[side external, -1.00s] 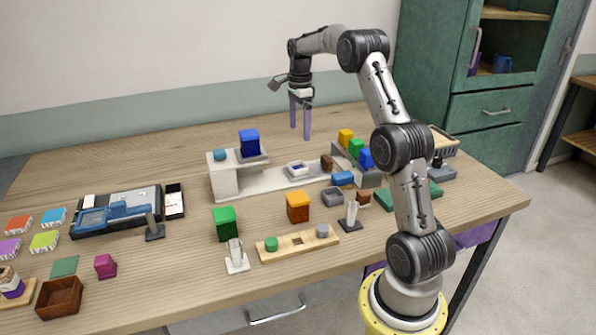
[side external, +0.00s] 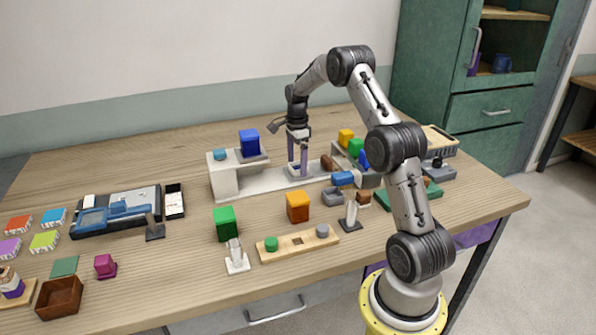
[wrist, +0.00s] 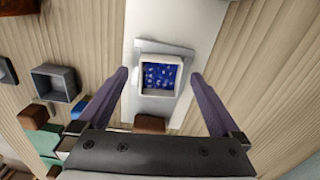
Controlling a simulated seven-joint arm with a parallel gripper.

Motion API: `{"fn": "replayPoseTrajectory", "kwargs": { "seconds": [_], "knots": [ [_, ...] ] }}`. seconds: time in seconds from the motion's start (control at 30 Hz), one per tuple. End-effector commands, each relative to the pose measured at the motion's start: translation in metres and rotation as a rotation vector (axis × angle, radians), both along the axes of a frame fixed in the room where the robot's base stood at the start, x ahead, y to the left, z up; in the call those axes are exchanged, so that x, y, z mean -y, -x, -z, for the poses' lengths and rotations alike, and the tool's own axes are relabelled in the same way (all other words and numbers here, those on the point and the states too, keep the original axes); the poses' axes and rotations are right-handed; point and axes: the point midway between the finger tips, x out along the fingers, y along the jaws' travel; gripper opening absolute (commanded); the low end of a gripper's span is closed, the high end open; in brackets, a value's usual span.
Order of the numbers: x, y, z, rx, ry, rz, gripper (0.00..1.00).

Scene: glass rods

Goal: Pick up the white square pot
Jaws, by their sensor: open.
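The white square pot (wrist: 145,89) has white walls and a blue speckled inside. In the wrist view it sits on a grey square base on a pale strip, between and just beyond my fingertips. In the side view the pot (side external: 294,170) stands on the low white platform (side external: 262,183), partly hidden by my fingers. My gripper (side external: 298,170) is open, pointing down at the pot, with one finger on each side. In the wrist view my gripper (wrist: 160,82) shows both purple fingers apart, with nothing held between them.
A raised white block with a blue cube (side external: 249,140) stands left of the pot. A brown block (side external: 327,162) and a blue block (side external: 343,178) lie close on the right, near a grey holder with coloured cubes. An orange cube (side external: 298,206) stands in front.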

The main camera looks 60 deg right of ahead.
Motion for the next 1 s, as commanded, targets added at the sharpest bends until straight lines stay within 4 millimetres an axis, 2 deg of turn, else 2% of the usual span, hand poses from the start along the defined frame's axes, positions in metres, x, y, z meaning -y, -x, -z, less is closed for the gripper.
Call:
{"fn": "replayPoseTrajectory", "kwargs": {
  "seconds": [0.2, 0.7, 0.73, 1.0],
  "knots": [
    [0.0001, 0.0001, 0.0008, 0.000, 0.000, 0.000, 1.00],
    [0.0001, 0.0001, 0.0004, 0.000, 0.000, 0.000, 0.10],
    [0.0002, -0.0001, 0.0000, 0.001, 0.001, 0.000, 0.07],
    [0.0003, -0.0002, -0.0014, 0.002, 0.001, 0.000, 0.07]
  ]
}}
